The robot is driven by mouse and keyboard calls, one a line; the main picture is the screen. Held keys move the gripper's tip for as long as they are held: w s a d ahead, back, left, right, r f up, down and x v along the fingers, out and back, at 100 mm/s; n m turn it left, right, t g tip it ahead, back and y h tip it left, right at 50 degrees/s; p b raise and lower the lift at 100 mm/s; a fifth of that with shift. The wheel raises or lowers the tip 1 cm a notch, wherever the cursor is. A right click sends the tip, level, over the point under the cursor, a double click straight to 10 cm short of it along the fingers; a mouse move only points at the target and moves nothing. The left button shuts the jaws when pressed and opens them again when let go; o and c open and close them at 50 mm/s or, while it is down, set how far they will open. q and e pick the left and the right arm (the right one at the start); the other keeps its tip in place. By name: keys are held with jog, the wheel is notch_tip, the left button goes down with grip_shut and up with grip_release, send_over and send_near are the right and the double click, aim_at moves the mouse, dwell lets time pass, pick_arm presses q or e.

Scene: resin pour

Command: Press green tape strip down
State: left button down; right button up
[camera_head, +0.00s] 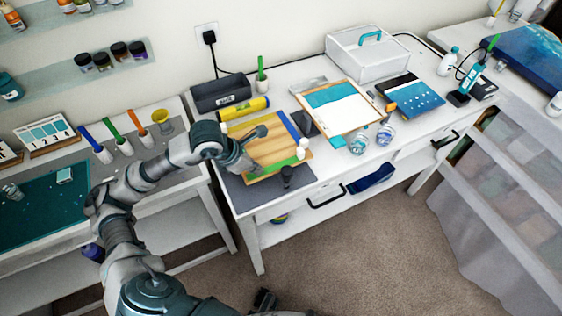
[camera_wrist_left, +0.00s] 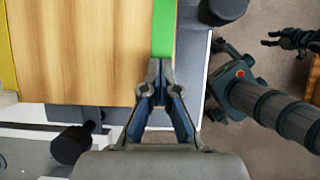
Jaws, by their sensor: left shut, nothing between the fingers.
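The green tape strip (camera_head: 280,164) runs along the front edge of the wooden board (camera_head: 268,148) on the white table. It also shows in the left wrist view (camera_wrist_left: 163,30), flat along the board's edge. My left gripper (camera_head: 250,166) is over the front left part of the board. In the left wrist view its fingers (camera_wrist_left: 157,66) are closed together, empty, with the tips over the strip's near end. Whether they touch it I cannot tell. Dark parts low in the head view may be my right gripper (camera_head: 265,299); its jaws are unclear.
A blue strip (camera_head: 292,130) lines the board's right edge. A clipboard (camera_head: 334,106) lies to the right.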

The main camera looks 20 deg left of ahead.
aim_at(278, 165)
pick_arm(q)
jog(key=shift+w+d, duration=0.45)
jog(key=shift+d, duration=0.05)
jog(key=shift+w+d+p, duration=0.4)
jog(key=shift+w+d, duration=0.2)
jog(key=shift+w, duration=0.25)
jog(key=shift+w+d, duration=0.7)
jog(key=shift+w, duration=0.05)
jog(key=shift+w+d, duration=0.75)
jog(key=shift+w, duration=0.15)
jog(key=shift+d, duration=0.1)
jog(key=shift+w+d+r, duration=0.15)
jog(key=shift+w+d, duration=0.4)
jog(key=shift+w, duration=0.2)
